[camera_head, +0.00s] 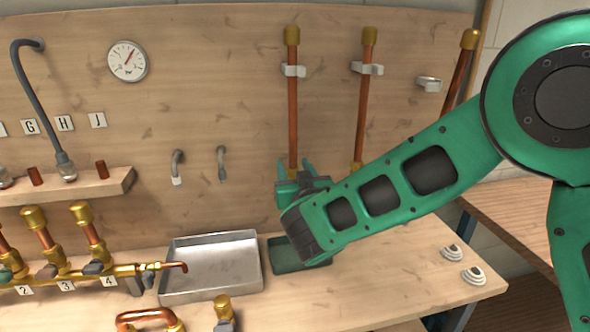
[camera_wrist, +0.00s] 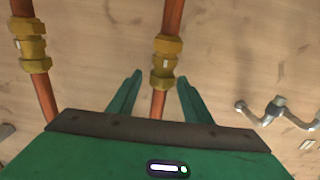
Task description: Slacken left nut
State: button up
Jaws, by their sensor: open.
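The left copper pipe (camera_head: 292,110) runs down the wooden back wall, and its lower end is hidden behind my gripper (camera_head: 294,170) in the head view. In the wrist view a brass fitting with nuts (camera_wrist: 166,62) sits on this pipe. My gripper (camera_wrist: 160,77) is open, with one green finger on each side of the pipe. The fitting lies around and just past the fingertips, and I see no contact. A second copper pipe (camera_head: 362,115) stands to the right; its brass fitting (camera_wrist: 31,46) shows at the left in the wrist view.
A metal tray (camera_head: 212,290) and a dark green tray (camera_head: 283,262) lie on the bench below. Grey wall hooks (camera_head: 178,165) are left of the pipe. Valves (camera_head: 92,268) stand at the lower left. The bench's right part is mostly clear.

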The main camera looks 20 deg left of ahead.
jog(key=shift+w+a, duration=0.15)
jog(key=shift+w, duration=0.05)
jog(key=c, duration=1.1)
jog(key=shift+o, duration=0.2)
